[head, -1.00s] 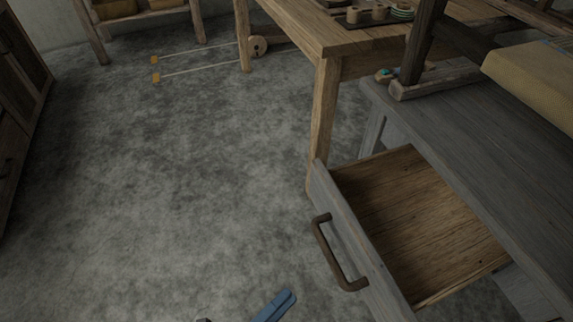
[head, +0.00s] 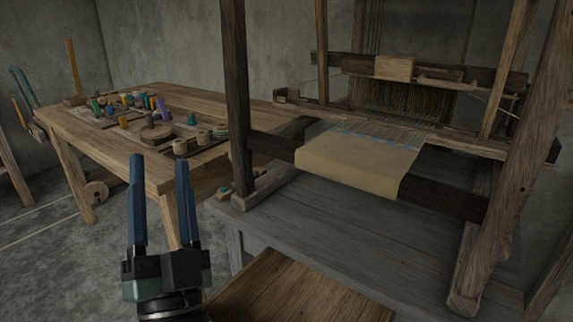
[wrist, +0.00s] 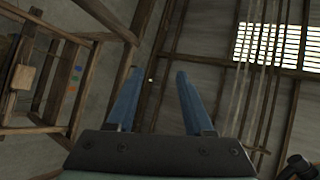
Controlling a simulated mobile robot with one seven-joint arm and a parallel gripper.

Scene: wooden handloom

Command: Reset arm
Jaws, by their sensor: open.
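My gripper (head: 159,160) is in the lower left of the head view, raised with its two blue fingers pointing up. The fingers are apart with nothing between them. In the wrist view my gripper (wrist: 154,72) is also open and empty, facing the upper walls and a slatted window (wrist: 272,42).
The wooden handloom (head: 240,110) with tan cloth (head: 360,163) stands on a grey bench (head: 330,232) at the right. A wooden table (head: 95,130) with several spools and tools is at the left, behind my gripper. Bare floor (head: 40,250) lies at lower left.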

